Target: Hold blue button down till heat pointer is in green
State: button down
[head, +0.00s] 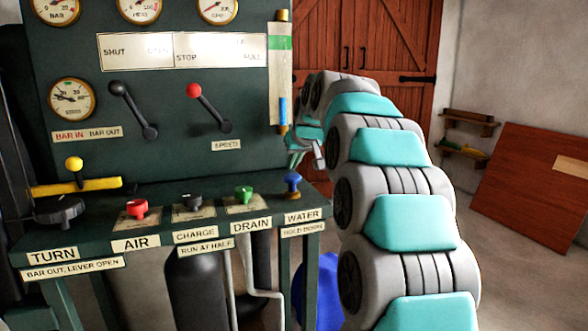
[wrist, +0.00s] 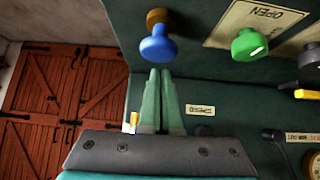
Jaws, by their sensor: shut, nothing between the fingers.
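The blue button (head: 292,184) stands at the right end of the console shelf, above a WATER label with a smaller hold label under it. It also shows in the wrist view (wrist: 158,44), on its brown base. My gripper (wrist: 160,76) is shut and empty, its green fingertips close to the blue button; I cannot tell whether they touch.
A green knob (head: 243,194), black knob (head: 193,202) and red knob (head: 137,209) stand left along the shelf. A sight tube (head: 280,75) with a green band and blue column is on the panel's right edge. Wooden doors (head: 375,60) are behind.

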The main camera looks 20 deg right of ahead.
jog(key=b+v, duration=0.1)
jog(key=v, duration=0.9)
jog(key=shift+r, duration=0.3)
jog(key=shift+d, duration=0.1)
jog(key=s+a+f+g, duration=0.3)
jog(key=s+a+f, duration=0.4)
jog(key=s+f, duration=0.25)
jog(key=s+a+f+g, duration=0.1)
jog(key=s+f+g, duration=0.1)
jog(key=s+f, duration=0.6)
jog(key=s+a+f+g, duration=0.2)
jog(key=s+f, duration=0.7)
jog(key=s, duration=0.6)
jog(key=s+a+f+g, duration=0.2)
jog(key=s+f+g, duration=0.1)
jog(key=s+f, duration=0.6)
jog(key=s, duration=0.3)
jog(key=shift+s+a+g, duration=0.25)
jog(key=shift+s+g, duration=0.05)
jog(key=c, duration=1.5)
grip_release()
